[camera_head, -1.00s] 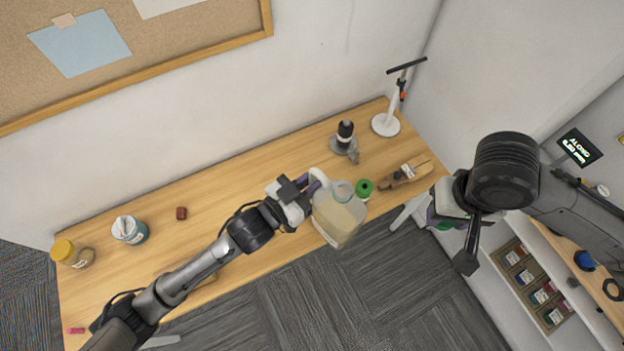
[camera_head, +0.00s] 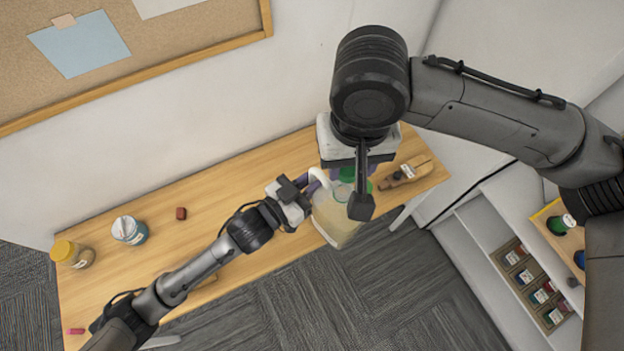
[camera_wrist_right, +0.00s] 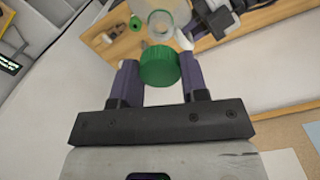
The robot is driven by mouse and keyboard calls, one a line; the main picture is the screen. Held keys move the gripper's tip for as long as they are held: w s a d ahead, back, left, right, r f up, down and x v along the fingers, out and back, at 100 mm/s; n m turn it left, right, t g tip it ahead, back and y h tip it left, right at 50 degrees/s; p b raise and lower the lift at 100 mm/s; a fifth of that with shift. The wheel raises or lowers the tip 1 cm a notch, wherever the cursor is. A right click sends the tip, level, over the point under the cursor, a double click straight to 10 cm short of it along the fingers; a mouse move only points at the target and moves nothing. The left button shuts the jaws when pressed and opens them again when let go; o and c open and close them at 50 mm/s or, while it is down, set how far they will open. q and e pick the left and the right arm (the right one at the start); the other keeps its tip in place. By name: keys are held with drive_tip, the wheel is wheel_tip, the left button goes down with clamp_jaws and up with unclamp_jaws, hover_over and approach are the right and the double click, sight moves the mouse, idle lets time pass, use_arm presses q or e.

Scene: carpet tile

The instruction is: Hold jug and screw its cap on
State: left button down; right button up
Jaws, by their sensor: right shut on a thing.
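The translucent jug (camera_head: 335,218) with pale contents is at the table's front edge, its open mouth facing up. My left gripper (camera_head: 312,187) is shut on its white handle. My right gripper (camera_head: 355,170) is above and behind the jug's mouth, shut on the green cap (camera_head: 347,173). In the right wrist view the cap (camera_wrist_right: 160,66) sits between the purple fingers of my right gripper (camera_wrist_right: 159,70). The jug's mouth (camera_wrist_right: 161,22) shows just beyond the cap there, uncovered. My right wrist hides part of the mouth in the head view.
A small green ring-like item (camera_wrist_right: 135,23) lies on the table by the jug. A wooden hand plane (camera_head: 408,172) is to the right. A yellow-lidded jar (camera_head: 72,254), a blue-white tub (camera_head: 129,231) and a brown block (camera_head: 181,213) stand at left. The table's middle is mostly clear.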

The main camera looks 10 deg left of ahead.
sight(344, 189)
drive_tip(key=shift+s+f, duration=0.1)
drive_tip(key=shift+f, duration=0.05)
idle(0.3)
drive_tip(key=shift+f, duration=1.85)
drive_tip(key=shift+f, duration=0.85)
drive_tip(key=shift+f, duration=0.55)
